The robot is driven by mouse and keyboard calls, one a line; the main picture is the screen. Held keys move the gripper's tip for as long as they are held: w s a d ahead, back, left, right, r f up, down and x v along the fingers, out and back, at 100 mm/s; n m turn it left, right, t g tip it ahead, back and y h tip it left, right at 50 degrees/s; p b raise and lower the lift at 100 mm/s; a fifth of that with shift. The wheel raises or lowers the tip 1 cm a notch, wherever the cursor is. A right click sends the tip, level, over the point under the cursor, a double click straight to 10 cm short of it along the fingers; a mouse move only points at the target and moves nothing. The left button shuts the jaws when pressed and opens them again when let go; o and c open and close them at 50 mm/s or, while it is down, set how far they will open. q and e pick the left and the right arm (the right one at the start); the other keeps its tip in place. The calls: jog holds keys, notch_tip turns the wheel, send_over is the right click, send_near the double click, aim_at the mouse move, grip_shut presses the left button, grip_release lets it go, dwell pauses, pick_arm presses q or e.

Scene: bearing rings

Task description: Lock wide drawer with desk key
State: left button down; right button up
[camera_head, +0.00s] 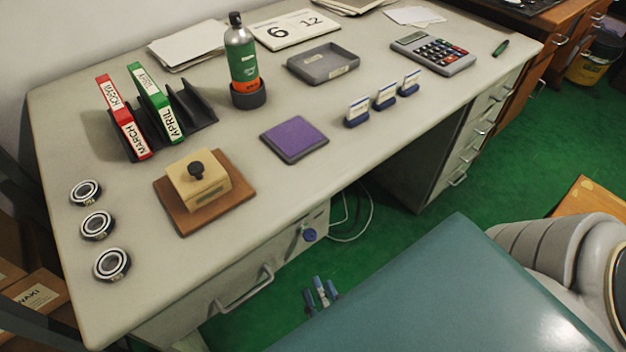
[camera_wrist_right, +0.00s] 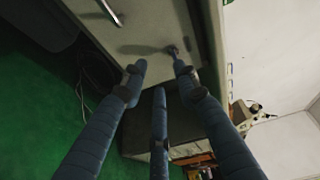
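The wide drawer (camera_head: 275,264) is in the grey desk's front at lower centre in the head view, with a metal handle (camera_head: 245,290). It looks shut. A small round blue piece, which looks like the desk key's head (camera_head: 309,235), sits on the front right of the handle. In the right wrist view a small dark knob-like piece (camera_wrist_right: 172,50) on the grey front casts a long shadow. My right gripper (camera_head: 319,285) is below and in front of it, its blue fingers pointing at the front. In the wrist view the fingers (camera_wrist_right: 160,72) are spread and empty. My left gripper is not in view.
The desk top (camera_head: 225,240) holds several bearing rings (camera_head: 97,226), a wooden stamp block (camera_head: 197,186), folders (camera_head: 123,120), a bottle (camera_head: 242,60) and a purple pad (camera_head: 294,139). Cables (camera_head: 355,215) hang under the desk.

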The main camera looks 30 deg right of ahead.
jog(key=shift+m+h, duration=0.7)
jog(key=shift+m, duration=0.1)
jog(key=x, duration=0.3)
jog(key=d+r+x, duration=0.1)
jog(key=x, duration=0.7)
jog(key=shift+s+d+r, duration=0.2)
jog(key=shift+s+r, duration=0.05)
jog(key=shift+r, duration=0.05)
grip_shut()
